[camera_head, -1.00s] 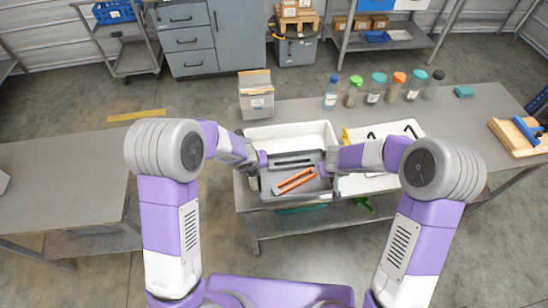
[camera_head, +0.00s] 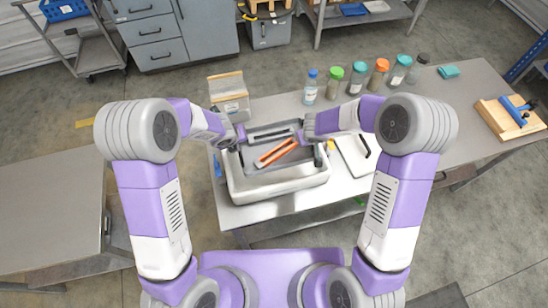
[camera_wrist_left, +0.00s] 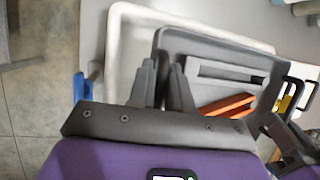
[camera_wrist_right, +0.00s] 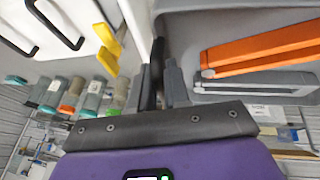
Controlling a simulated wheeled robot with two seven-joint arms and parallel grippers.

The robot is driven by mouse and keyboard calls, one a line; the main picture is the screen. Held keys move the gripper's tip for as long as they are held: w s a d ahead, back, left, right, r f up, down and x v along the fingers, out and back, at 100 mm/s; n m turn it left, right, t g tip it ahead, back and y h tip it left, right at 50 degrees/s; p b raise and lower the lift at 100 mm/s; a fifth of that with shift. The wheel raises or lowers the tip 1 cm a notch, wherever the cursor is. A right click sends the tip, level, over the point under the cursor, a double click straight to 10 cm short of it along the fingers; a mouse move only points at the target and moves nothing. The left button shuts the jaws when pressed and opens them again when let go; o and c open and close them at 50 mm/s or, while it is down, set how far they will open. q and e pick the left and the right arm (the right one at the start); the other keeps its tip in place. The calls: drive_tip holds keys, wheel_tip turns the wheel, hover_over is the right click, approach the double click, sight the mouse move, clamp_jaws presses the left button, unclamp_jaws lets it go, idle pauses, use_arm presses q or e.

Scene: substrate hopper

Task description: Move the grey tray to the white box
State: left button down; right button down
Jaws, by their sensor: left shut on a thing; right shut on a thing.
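The grey tray (camera_head: 300,157) holds orange bars (camera_head: 277,152) and a grey bar (camera_head: 270,134). It is above or partly within the far part of the white box (camera_head: 280,186); I cannot tell whether they touch. My left gripper (camera_head: 239,139) is shut on the tray's left side, and my right gripper (camera_head: 307,132) on its right side. The left wrist view shows the fingers (camera_wrist_left: 163,68) on the tray wall (camera_wrist_left: 215,45), with the white box rim (camera_wrist_left: 118,45) beyond. The right wrist view shows the other fingers (camera_wrist_right: 163,68) at the tray wall (camera_wrist_right: 190,35).
A cardboard-topped box (camera_head: 229,98) stands behind on the left. Several lidded bottles (camera_head: 333,82) line the back. A white board with black handles (camera_head: 357,152) lies right of the box. The table (camera_head: 430,140) has free room further right.

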sight(308, 156)
use_arm(q)
drive_tip(key=shift+s+a+r, duration=0.1)
drive_tip(key=shift+a+r, duration=0.15)
drive_tip(key=shift+r, duration=0.4)
use_arm(e)
drive_tip(key=shift+s+d+r, duration=0.15)
drive_tip(key=shift+d+r, duration=0.2)
drive_tip(key=shift+r, duration=0.25)
drive_tip(key=shift+s+r+p, duration=0.15)
drive_tip(key=shift+p, duration=0.2)
drive_tip(key=shift+s, duration=0.1)
use_arm(q)
drive_tip(key=shift+s, duration=0.2)
drive_tip(key=shift+w+f, duration=0.1)
use_arm(e)
drive_tip(key=shift+f, duration=0.2)
use_arm(q)
drive_tip(key=shift+f+b, duration=0.1)
drive_tip(key=shift+b, duration=0.25)
use_arm(e)
drive_tip(key=shift+f, duration=0.15)
